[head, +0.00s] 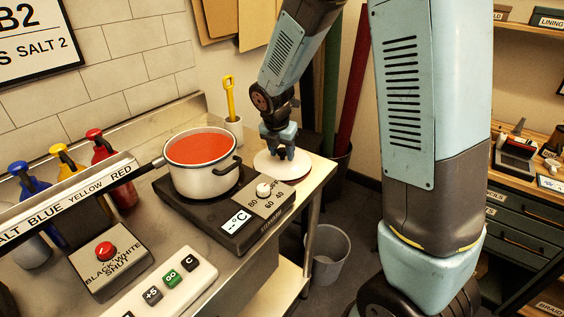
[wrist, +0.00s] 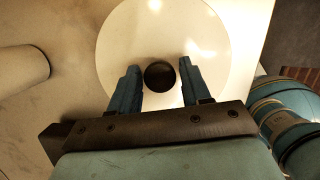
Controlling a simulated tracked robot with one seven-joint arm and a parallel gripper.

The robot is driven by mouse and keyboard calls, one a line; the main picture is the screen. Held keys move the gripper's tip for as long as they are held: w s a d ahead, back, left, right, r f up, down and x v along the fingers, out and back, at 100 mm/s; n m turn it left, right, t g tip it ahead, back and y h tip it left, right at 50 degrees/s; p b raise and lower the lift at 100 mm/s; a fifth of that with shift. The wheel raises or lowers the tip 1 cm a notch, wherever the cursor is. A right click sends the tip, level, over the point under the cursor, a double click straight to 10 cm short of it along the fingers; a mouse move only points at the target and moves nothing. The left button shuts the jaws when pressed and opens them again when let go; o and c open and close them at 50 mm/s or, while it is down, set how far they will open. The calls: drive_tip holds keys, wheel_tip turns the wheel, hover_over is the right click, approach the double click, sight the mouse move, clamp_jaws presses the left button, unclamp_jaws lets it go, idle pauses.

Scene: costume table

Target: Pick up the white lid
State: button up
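The white lid (head: 281,167) lies flat on the right end of the metal counter, right of the pot. In the wrist view the lid (wrist: 120,45) is a white disc with a round dark knob (wrist: 160,75) at its centre. My gripper (head: 279,154) is right over the lid. The gripper is open and empty. In the head view the knob is hidden by the fingers.
A white pot (head: 205,182) of red liquid stands on the black hot plate (head: 172,198). A pale cup (head: 233,130) with a yellow-handled tool is behind the lid. The counter's right edge (head: 326,172) is close to the lid; a bin (head: 328,254) stands below.

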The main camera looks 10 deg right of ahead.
clamp_jaws()
idle(0.3)
